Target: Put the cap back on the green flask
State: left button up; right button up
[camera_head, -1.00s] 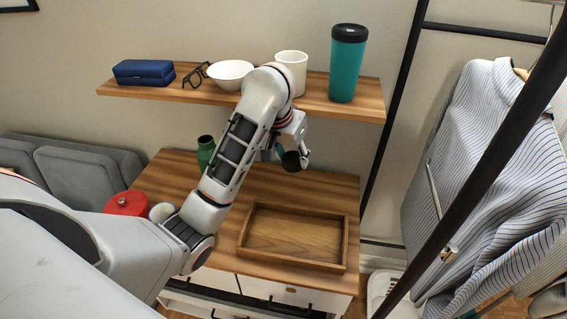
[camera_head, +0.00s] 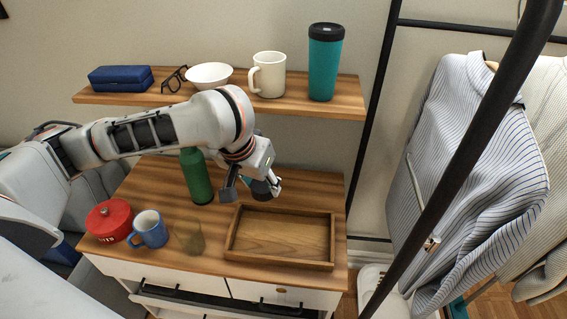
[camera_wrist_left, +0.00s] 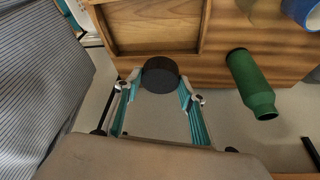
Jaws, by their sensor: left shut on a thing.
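The green flask (camera_head: 197,176) stands upright on the desk, left of my left gripper; its neck is uncapped. In the left wrist view the flask (camera_wrist_left: 251,84) lies to the right of the gripper, apart from it. My left gripper (camera_head: 257,188) is shut on the round black cap (camera_head: 262,190), held above the desk near the tray's back left corner. In the left wrist view the cap (camera_wrist_left: 160,74) sits between the fingertips (camera_wrist_left: 161,84). My right gripper is not in view.
A wooden tray (camera_head: 334,245) lies on the desk at right. A red pot (camera_head: 108,221), a blue mug (camera_head: 150,230) and a brownish glass (camera_head: 189,237) stand at front left. A shelf (camera_head: 345,101) above holds a white mug (camera_head: 268,76), bowl (camera_head: 209,76) and teal tumbler (camera_head: 325,62).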

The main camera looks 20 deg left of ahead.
aim_at(191, 159)
jog(key=k+j+u, duration=0.35)
jog(key=j+u, duration=0.15)
jog(key=j, duration=0.15)
jog(key=k+j+u, duration=0.1)
jog(key=j+u, duration=0.15)
jog(key=k+j+u, duration=0.1)
jog(key=j+u, duration=0.15)
jog(key=j, duration=0.2)
